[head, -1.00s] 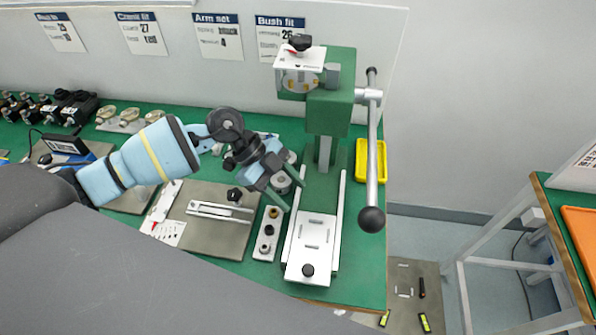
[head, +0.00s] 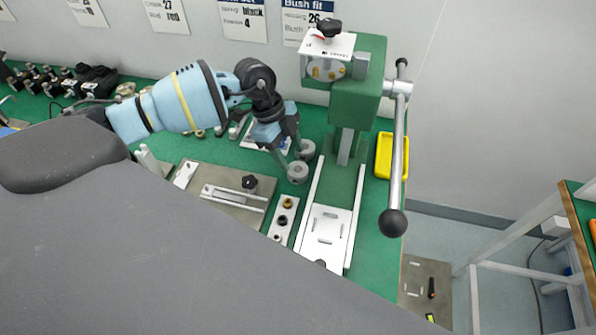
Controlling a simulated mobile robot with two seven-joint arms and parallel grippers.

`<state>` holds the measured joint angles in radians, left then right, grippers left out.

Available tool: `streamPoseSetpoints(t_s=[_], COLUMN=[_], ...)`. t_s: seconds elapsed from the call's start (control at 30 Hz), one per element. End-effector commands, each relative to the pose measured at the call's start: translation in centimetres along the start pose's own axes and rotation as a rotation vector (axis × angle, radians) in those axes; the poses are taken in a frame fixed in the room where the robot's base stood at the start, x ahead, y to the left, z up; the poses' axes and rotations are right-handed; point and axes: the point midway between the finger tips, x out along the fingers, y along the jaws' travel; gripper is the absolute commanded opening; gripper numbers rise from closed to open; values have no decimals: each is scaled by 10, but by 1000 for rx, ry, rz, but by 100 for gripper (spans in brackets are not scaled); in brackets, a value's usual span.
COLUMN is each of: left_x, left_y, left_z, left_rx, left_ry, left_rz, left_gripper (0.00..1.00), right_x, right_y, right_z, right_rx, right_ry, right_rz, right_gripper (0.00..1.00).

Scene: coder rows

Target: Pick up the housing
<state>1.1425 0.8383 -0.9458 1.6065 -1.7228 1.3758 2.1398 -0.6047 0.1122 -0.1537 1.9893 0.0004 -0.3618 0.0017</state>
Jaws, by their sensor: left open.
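Two round grey metal parts that look like housings stand on the green bench left of the press. The nearer one (head: 298,172) shows a hole in its top. The farther one (head: 305,150) is partly behind my gripper's finger. My left gripper (head: 291,159) is open, pointing down, with its fingers at these two parts. I cannot tell whether a finger touches either one. My right gripper is not in view.
The green press (head: 357,80) with its long lever (head: 398,150) stands just right of the gripper. A white slide plate (head: 325,232), a bush block (head: 283,220) and a grey fixture plate (head: 235,205) lie in front. A yellow tray (head: 390,155) sits right of the press.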

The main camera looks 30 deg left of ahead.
Motion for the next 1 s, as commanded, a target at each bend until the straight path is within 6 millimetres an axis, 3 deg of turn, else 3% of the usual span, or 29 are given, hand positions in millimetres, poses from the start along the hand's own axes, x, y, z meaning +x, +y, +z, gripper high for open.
streamPoseSetpoints(t_s=[0.4, 0.67, 0.9, 1.0], left_x=[49, 51, 51, 51], left_y=[0, -1, -1, -1], left_z=[6, 6, 6, 6], left_rx=[-1, 0, 0, 1], left_ry=[0, 1, 1, 1], left_rz=[4, 1, 1, 0], left_gripper=[52, 52, 21, 21], right_x=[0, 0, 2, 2], right_y=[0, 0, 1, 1], right_z=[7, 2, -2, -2], right_rx=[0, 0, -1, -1], right_ry=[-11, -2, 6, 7], right_rz=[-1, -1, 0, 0], right_gripper=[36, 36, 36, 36])
